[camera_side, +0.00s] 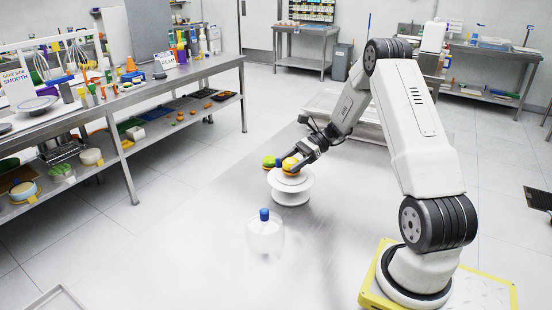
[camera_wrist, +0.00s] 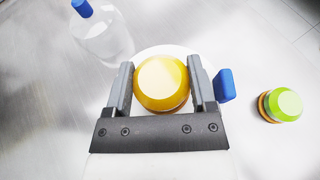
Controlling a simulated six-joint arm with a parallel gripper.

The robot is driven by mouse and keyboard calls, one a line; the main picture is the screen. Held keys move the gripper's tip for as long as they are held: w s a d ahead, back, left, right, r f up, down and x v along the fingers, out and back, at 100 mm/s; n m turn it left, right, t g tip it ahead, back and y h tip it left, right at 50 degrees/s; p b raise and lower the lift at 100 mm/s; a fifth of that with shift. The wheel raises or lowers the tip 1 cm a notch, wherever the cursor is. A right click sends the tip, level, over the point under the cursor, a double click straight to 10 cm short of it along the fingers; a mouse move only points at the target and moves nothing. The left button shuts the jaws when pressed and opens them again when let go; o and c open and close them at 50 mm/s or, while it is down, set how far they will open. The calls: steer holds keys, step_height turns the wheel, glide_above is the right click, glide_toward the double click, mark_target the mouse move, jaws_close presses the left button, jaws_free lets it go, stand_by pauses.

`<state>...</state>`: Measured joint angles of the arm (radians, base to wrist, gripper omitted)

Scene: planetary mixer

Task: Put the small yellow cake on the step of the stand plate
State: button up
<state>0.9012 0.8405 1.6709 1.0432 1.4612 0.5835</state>
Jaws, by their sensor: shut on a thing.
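My gripper (camera_side: 300,159) is shut on the small yellow cake (camera_wrist: 162,83), with one finger on each side of it. In the side view the yellow cake (camera_side: 290,165) is over the white stand plate (camera_side: 291,183); I cannot tell whether it touches it. In the wrist view the pale rim of the stand plate (camera_wrist: 165,49) shows behind the cake, and the rest is hidden. The step itself cannot be made out.
A green-topped cake (camera_wrist: 280,105) lies apart to the right in the wrist view. A blue piece (camera_wrist: 223,85) shows beside the right finger. A clear bottle with a blue cap (camera_side: 264,235) stands in front of the stand. The table around is mostly clear.

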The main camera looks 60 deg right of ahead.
steer(key=shift+f, duration=0.6)
steer(key=o, duration=1.2)
steer(key=shift+f, duration=0.1)
steer(key=shift+d+r, duration=0.15)
steer(key=shift+r, duration=0.05)
steer(key=v, duration=1.1)
steer(key=shift+s+d+r, duration=0.1)
steer(key=shift+s+d, duration=0.15)
steer(key=shift+d, duration=0.05)
